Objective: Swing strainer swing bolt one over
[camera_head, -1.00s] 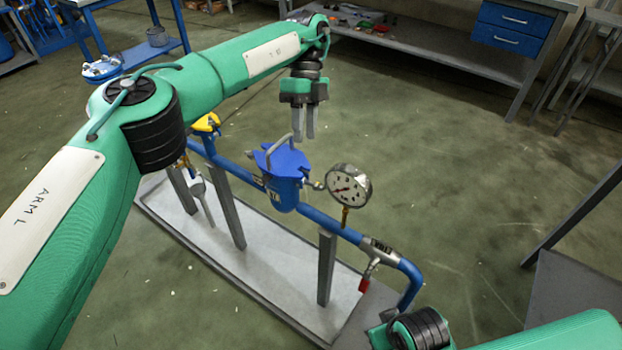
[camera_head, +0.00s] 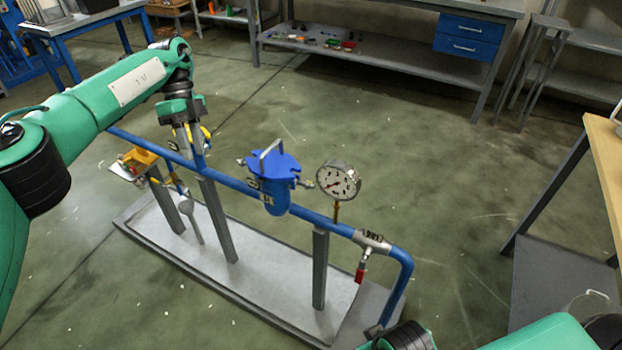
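The strainer (camera_head: 276,200) is a blue pot on the blue pipe (camera_head: 226,178), with a blue lid (camera_head: 272,165) and a grey bar handle (camera_head: 270,147) on top. Small metal fittings show at its left (camera_head: 242,162) and right (camera_head: 304,183); I cannot tell which is swing bolt one. My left gripper (camera_head: 187,146) points down over the pipe, left of the strainer and apart from it. Its grey fingers look parted, with yellow showing between and behind them; no held object is visible. My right arm shows at the bottom right, its fingers out of view.
A pressure gauge (camera_head: 338,180) stands right of the strainer. A red-handled valve (camera_head: 360,272) hangs farther right. An orange-yellow part (camera_head: 138,160) is at the pipe's left end. Grey posts rise from the pale base plate (camera_head: 265,290). A wooden-topped table (camera_head: 606,150) stands at right.

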